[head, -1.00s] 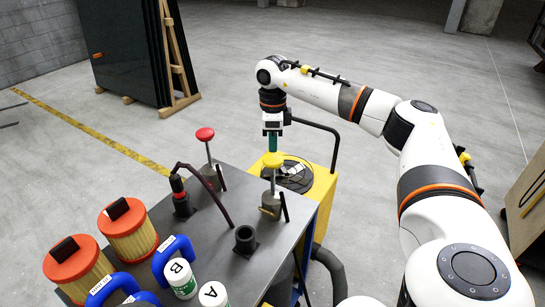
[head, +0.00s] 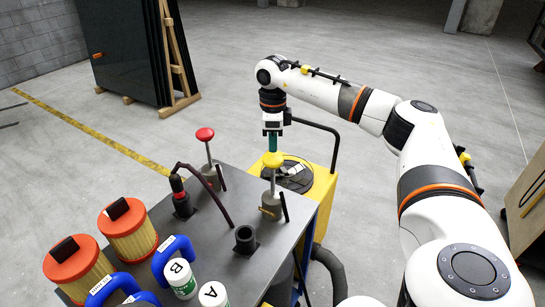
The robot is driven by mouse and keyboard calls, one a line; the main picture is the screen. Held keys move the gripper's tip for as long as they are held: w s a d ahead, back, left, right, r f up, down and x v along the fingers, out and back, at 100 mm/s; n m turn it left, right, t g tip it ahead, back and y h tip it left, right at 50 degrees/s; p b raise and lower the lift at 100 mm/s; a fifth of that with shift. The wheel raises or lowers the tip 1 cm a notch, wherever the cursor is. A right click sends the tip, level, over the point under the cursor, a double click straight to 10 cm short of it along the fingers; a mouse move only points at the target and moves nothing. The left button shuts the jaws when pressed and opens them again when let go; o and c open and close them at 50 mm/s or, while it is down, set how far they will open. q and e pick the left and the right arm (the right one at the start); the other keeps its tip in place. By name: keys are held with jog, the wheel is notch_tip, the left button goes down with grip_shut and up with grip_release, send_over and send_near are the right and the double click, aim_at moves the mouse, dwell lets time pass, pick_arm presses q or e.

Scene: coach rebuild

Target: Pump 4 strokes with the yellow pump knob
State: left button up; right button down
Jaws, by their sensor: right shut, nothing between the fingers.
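The yellow pump knob (head: 273,160) sits on top of a thin upright rod over a grey pump body (head: 272,205) near the right edge of the dark table. The knob stands well above the pump body. My right gripper (head: 273,147) points straight down directly over the knob, fingers shut and empty. Its tips are at the knob's top and appear to touch it. A second pump with a red knob (head: 205,134) stands to the left, its rod raised. My left gripper is not in view.
On the dark table (head: 228,262) are two orange-topped filters (head: 130,228), bottles marked B (head: 180,278) and A (head: 213,296), blue-handled items, a black socket (head: 245,238) and a dark hose. A yellow cart (head: 322,190) with a black handle stands behind. Open floor lies beyond.

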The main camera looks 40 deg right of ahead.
jog(key=b, duration=0.7)
send_over(273, 194)
jog(key=shift+w+d+f, duration=0.1)
jog(key=shift+f, duration=2.9)
jog(key=shift+w+d+f, duration=0.1)
jog(key=shift+f, duration=2.85)
jog(key=shift+r+p, duration=0.15)
jog(key=shift+p, duration=0.15)
notch_tip(273, 194, up, 12)
jog(key=p, duration=0.9)
jog(key=shift+f, duration=0.2)
jog(key=shift+f, duration=0.1)
jog(key=shift+f+b, duration=3.65)
jog(key=shift+f, duration=2.35)
jog(key=shift+r+p, duration=4.5)
jog(key=shift+r, duration=1.6)
